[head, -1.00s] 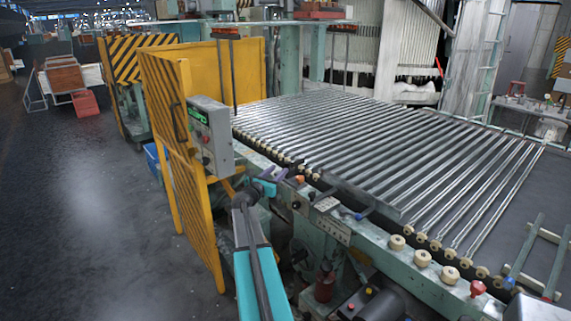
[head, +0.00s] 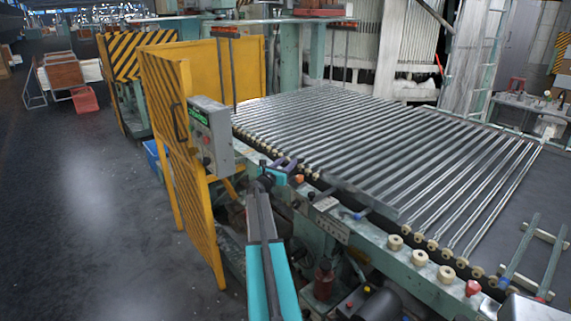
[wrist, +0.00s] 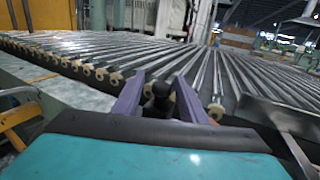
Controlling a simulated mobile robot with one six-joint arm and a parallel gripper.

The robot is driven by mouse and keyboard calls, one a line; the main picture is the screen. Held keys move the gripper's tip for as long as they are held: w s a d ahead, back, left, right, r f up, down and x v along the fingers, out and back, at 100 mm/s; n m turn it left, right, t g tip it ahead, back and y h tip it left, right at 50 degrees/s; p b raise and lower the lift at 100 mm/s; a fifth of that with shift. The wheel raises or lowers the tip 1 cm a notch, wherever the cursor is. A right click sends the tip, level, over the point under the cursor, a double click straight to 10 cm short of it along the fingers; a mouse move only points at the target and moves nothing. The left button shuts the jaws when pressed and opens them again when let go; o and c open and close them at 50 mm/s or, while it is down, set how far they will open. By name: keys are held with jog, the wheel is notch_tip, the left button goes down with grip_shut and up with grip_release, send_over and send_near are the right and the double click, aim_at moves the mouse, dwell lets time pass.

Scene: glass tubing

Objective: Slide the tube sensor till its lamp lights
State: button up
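My gripper (head: 287,163) is at the near edge of the roller table, just right of the grey control box. In the wrist view its two purple fingers (wrist: 157,95) stand apart. A small dark knob-like piece (wrist: 156,107) shows between them; it may be the tube sensor. I cannot tell whether the fingers touch it. A dark bracket with a blue knob (head: 359,215) sits further right along the table's edge. I cannot make out a lit lamp on any sensor.
Long shiny tubes lie side by side across the roller table (head: 455,210), with pale rollers (head: 420,257) along its near edge. The grey control box (head: 211,136) with a green display stands at left, before a yellow guard (head: 200,220).

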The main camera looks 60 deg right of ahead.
grip_shut()
jog(key=shift+w+d+b, duration=0.1)
jog(key=shift+w+b, duration=0.35)
jog(key=shift+b, duration=0.1)
dwell(0.3)
grip_release()
jog(key=shift+s, duration=0.1)
